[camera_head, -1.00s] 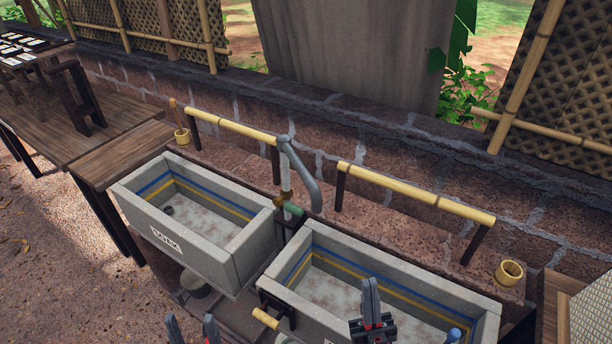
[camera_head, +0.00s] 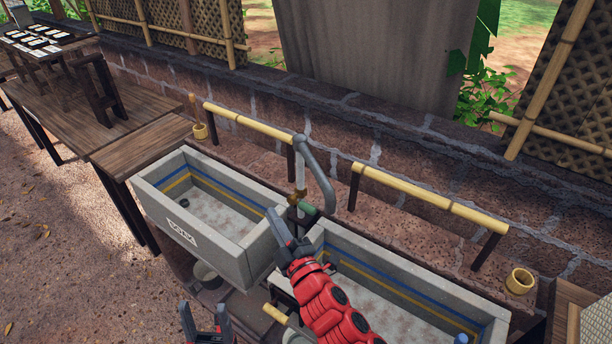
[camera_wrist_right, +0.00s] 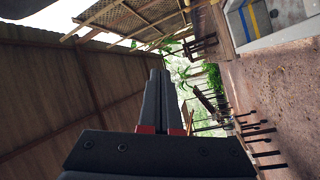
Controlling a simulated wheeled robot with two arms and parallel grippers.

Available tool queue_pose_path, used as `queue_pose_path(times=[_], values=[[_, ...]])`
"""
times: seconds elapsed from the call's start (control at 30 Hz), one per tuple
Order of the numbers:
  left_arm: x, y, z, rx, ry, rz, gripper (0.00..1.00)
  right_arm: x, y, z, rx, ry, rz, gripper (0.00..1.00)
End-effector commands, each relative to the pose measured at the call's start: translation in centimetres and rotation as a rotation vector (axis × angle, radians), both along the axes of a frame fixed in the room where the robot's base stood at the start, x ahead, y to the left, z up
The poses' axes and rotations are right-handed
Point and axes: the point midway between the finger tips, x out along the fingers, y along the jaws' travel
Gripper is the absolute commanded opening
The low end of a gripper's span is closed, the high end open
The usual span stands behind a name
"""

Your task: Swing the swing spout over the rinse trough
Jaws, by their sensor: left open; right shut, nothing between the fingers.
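The swing spout (camera_head: 321,174) is a grey bent pipe on an upright post between the two troughs; its free end hangs down near the right trough's back-left corner. The left trough (camera_head: 182,234) has a label that seems to read SOAK. The right trough (camera_head: 425,277) shows no readable label; I take it as the rinse trough. My right gripper (camera_head: 276,222) is shut and empty, by the gap between the troughs, left of and below the spout. Its closed fingers also show in the right wrist view (camera_wrist_right: 163,95). My left gripper (camera_head: 204,316) is open and empty at the bottom edge.
Bamboo rails (camera_head: 248,122) (camera_head: 430,196) run behind the troughs, before a stone wall. A bamboo cup (camera_head: 519,281) stands at the right. A green piece (camera_head: 307,208) sits near the spout's base. Wooden tables (camera_head: 110,120) stand at the left.

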Motion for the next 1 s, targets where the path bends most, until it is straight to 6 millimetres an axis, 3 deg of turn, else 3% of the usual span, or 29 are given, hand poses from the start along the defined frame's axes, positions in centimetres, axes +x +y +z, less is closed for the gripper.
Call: queue_pose_path(times=[0.07,0.33,0.6,0.77,0.9,1.0], values=[[0.0,0.0,0.4,0.000,0.000,0.000,0.61,0.1,0.7,1.3,-0.095,0.008,-0.073,0.00],[0.0,0.0,1.0,0.000,0.000,0.000,0.61,-1.3,-1.2,4.9,-0.316,0.063,-0.385,0.00],[0.0,0.0,1.0,0.000,0.000,0.000,0.61,-2.8,-3.0,6.2,-0.365,0.102,-0.522,0.00],[0.0,0.0,-0.5,0.000,0.000,0.000,0.61,-1.9,-3.1,5.8,-0.364,0.099,-0.526,0.00],[0.0,0.0,-2.9,0.000,0.000,0.000,0.61,-0.2,-3.3,5.5,-0.362,0.097,-0.531,0.00],[0.0,0.0,-0.8,0.000,0.000,0.000,0.61,1.5,-3.2,6.4,-0.367,0.105,-0.527,0.00]])
